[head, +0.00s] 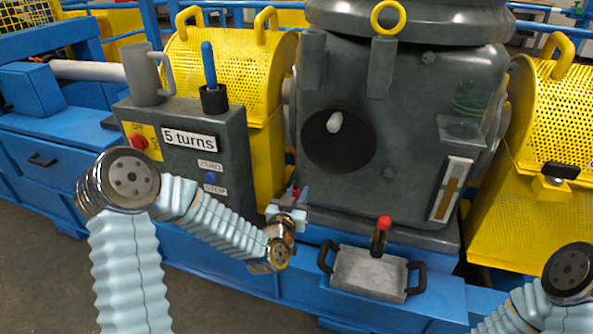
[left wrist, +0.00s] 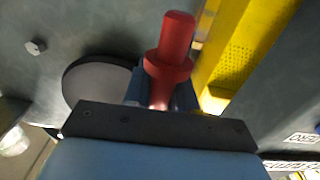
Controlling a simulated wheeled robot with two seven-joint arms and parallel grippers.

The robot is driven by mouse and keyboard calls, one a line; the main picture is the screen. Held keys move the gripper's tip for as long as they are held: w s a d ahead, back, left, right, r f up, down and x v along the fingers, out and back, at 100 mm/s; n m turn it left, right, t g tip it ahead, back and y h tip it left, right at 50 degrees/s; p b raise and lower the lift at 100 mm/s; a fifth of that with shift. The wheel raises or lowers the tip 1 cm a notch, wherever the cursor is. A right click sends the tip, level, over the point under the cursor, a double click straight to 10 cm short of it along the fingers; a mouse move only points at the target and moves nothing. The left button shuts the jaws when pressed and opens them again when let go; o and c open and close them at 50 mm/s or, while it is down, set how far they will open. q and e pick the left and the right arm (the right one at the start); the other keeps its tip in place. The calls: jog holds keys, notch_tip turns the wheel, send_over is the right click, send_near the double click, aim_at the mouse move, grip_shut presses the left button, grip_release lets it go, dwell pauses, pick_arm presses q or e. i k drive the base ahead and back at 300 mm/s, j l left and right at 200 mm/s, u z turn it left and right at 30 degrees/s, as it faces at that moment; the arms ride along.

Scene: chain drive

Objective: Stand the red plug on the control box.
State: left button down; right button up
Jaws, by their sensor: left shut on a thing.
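The red plug (left wrist: 172,58) is a short rod with a wider collar, and it stands between the fingers of my left gripper (left wrist: 160,92) in the left wrist view. In the head view, my left gripper (head: 300,197) is small and sits in front of the grey gearbox, right of the control box and below its top; a bit of the plug (head: 305,192) shows there. The gripper is shut on the plug. The control box (head: 232,150) is a dark grey upright box labelled "5 turns". My right gripper is out of the head view.
A grey mug (head: 145,76) and a black cup (head: 214,99) holding a blue-handled tool stand on the control box. The large gearbox (head: 425,110) has a red-knobbed lever (head: 381,236) and a metal tray (head: 362,274) at its foot. Yellow guards (head: 240,50) flank it.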

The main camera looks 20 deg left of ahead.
aim_at(183, 110)
jog(key=u, duration=1.2)
